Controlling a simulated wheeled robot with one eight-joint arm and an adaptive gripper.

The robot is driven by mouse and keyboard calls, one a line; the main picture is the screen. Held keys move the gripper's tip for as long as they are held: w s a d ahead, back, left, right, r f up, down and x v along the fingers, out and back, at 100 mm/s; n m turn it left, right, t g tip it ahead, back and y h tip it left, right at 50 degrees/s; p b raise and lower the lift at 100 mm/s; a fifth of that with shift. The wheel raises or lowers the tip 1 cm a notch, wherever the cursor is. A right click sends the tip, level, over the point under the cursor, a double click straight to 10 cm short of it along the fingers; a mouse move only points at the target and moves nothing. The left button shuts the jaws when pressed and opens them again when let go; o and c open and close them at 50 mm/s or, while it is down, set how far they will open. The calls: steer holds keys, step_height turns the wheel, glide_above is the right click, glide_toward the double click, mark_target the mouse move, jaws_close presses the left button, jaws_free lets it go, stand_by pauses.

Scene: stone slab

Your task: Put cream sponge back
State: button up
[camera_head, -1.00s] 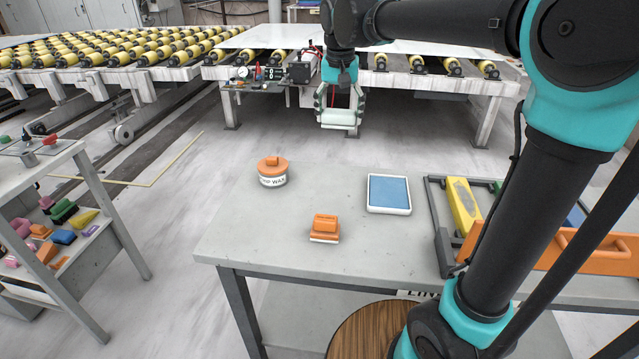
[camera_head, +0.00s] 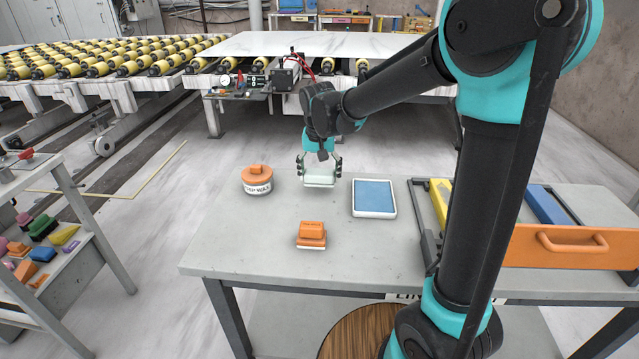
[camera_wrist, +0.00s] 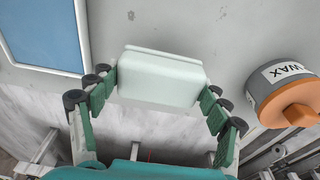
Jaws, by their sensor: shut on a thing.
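A pale cream-white sponge block (camera_wrist: 160,80) sits between the green fingers of my gripper (camera_wrist: 160,90) in the wrist view. In the head view my gripper (camera_head: 320,168) is shut on the cream sponge (camera_head: 319,180), near the far edge of the grey table (camera_head: 240,245), between the wax tin and the blue-faced tray. Whether the sponge touches the table is hard to tell. An orange block with a pale base (camera_head: 311,235) stands on the table nearer to me.
An orange-lidded wax tin (camera_head: 257,180) stands left of my gripper, a white-rimmed blue tray (camera_head: 374,197) right of it. An orange-fronted caddy (camera_head: 560,247) holds yellow and blue pieces at the right. A shelf with coloured blocks (camera_head: 45,245) is at the left.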

mark_target(320, 183)
steer(key=shift+f, duration=1.55)
steer(key=o, duration=1.1)
steer(key=shift+f, duration=0.1)
steer(key=r, duration=0.4)
steer(key=s+r, duration=0.1)
steer(key=r, duration=0.7)
steer(key=shift+s+r, duration=0.1)
steer(key=shift+s, duration=0.3)
